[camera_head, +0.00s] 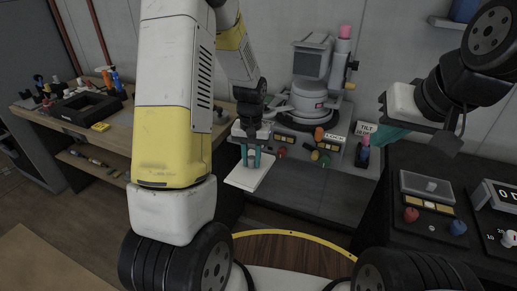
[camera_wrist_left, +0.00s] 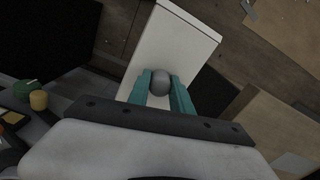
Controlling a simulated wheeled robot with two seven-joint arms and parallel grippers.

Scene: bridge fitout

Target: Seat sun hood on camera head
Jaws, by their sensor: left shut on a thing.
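The grey box-shaped camera head (camera_head: 311,60) stands on a round grey base (camera_head: 312,104) at the back of the console. My left gripper (camera_head: 252,158) is shut on the round grey knob (camera_wrist_left: 160,81) of a white flat-topped piece, which looks like the sun hood (camera_head: 250,176). The hood (camera_wrist_left: 170,42) is held in front of the console, lower than the camera head and to its left. My right gripper (camera_head: 390,136) is at the right, above the console, partly hidden by its wrist; its teal fingers show only in part.
The console (camera_head: 330,195) bears colored knobs, labels and a pink-topped post (camera_head: 343,45) beside the camera head. Another panel (camera_head: 430,200) with knobs stands at the right. A wooden workbench (camera_head: 110,135) with a black tray and bottles is at the left.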

